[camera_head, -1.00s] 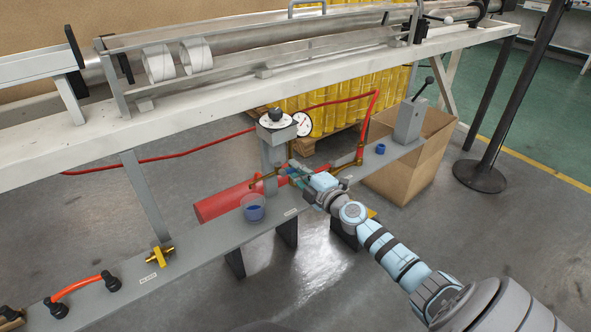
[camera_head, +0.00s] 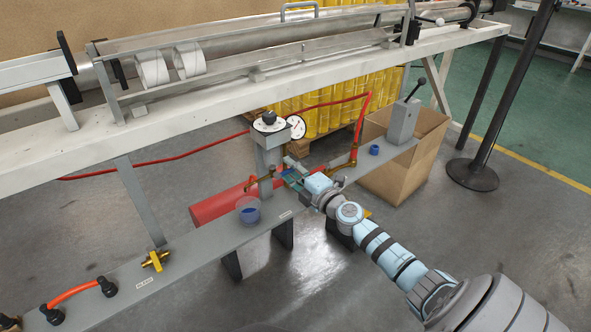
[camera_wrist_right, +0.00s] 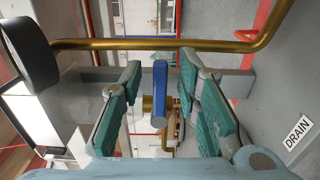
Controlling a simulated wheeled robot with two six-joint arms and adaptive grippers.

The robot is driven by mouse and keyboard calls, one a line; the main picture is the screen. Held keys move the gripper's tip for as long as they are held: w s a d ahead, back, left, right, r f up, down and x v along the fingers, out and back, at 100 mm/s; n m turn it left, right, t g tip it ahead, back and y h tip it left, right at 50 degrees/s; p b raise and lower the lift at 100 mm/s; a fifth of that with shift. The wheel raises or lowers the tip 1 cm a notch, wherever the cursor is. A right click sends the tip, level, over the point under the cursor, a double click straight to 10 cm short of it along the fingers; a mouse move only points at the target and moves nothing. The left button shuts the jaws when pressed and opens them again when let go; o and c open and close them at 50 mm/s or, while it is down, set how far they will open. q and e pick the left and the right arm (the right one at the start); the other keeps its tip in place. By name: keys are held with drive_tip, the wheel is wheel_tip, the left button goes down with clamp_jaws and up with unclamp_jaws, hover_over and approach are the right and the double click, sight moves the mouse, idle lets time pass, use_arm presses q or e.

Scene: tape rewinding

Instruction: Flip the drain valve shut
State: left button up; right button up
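The drain valve shows in the right wrist view with a blue handle (camera_wrist_right: 160,94) and a brass body behind it. A DRAIN label (camera_wrist_right: 298,132) is on the grey beam at the right. My right gripper (camera_wrist_right: 165,88) is open, with its green-padded fingers on either side of the handle. Gaps show between the handle and both pads, so I see no contact. In the head view my right gripper (camera_head: 290,176) is at the beam beside the gauge post and hides most of the valve. My left gripper is not in view.
A brass pipe (camera_wrist_right: 150,45) crosses just beyond the fingers. A cup with blue liquid (camera_head: 248,212) stands on the grey beam (camera_head: 205,245) left of the gripper. A dial gauge (camera_head: 296,126), red hose (camera_head: 365,115) and lever block (camera_head: 403,120) are nearby.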

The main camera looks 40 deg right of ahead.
drive_tip(key=s, duration=1.1)
drive_tip(key=shift+s+a, duration=0.15)
drive_tip(key=shift+s, duration=0.2)
